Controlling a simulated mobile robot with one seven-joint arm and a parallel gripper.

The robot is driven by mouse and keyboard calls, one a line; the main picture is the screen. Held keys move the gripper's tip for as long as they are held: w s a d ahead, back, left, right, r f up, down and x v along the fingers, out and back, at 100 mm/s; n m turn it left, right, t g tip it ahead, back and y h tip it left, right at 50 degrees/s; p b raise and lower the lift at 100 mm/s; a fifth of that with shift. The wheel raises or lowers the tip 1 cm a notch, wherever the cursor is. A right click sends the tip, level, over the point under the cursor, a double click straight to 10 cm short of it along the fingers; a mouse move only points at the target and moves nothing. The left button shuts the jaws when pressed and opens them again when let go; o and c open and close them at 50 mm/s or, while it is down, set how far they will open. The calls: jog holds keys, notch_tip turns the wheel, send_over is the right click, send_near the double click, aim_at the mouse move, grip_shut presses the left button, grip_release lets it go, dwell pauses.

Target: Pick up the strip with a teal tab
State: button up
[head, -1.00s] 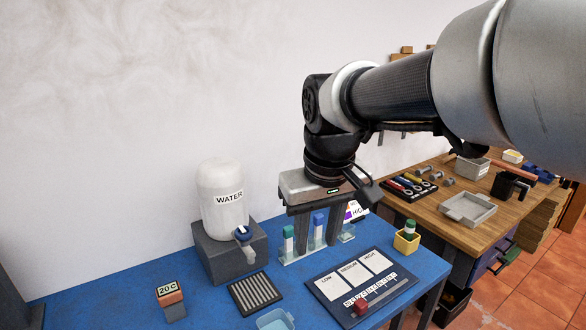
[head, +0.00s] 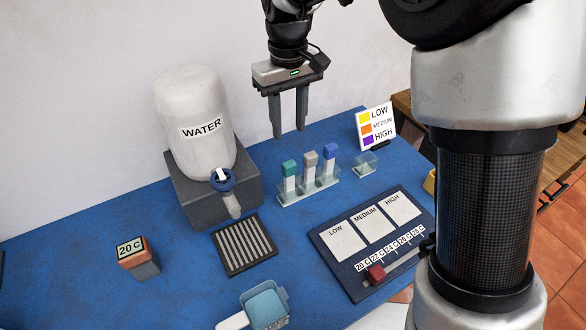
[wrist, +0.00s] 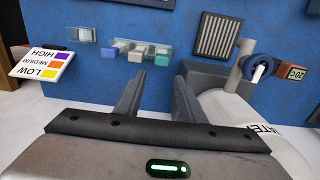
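The strip with a teal tab (head: 289,169) stands upright at the left end of a clear rack (head: 294,199). A grey-tabbed strip (head: 310,160) and a blue-tabbed strip (head: 330,153) stand beside it in the same rack. My gripper (head: 290,134) points down above and behind the rack, fingers apart with nothing between them. In the wrist view, the teal tab (wrist: 162,60) lies just beyond the fingertips (wrist: 157,78), at the right end of the row of tabs. Gripper and strip are apart.
A water tank (head: 200,150) with a tap stands left of the rack. A small clear dish (head: 365,166) and a colour-key sign (head: 375,128) are to the right. A chart board (head: 330,239), black grille (head: 244,245), 20 C block (head: 138,258) and blue tub (head: 264,305) lie nearer.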

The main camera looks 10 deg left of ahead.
aim_at(289, 172)
notch_tip(289, 172, down, 10)
jog(key=shift+s+f+b, duration=0.15)
jog(key=shift+f+b, duration=0.05)
jog(key=shift+b, duration=0.2)
jog(key=shift+s+f, duration=0.2)
jog(key=shift+f, duration=2.4)
jog(key=c, duration=0.8)
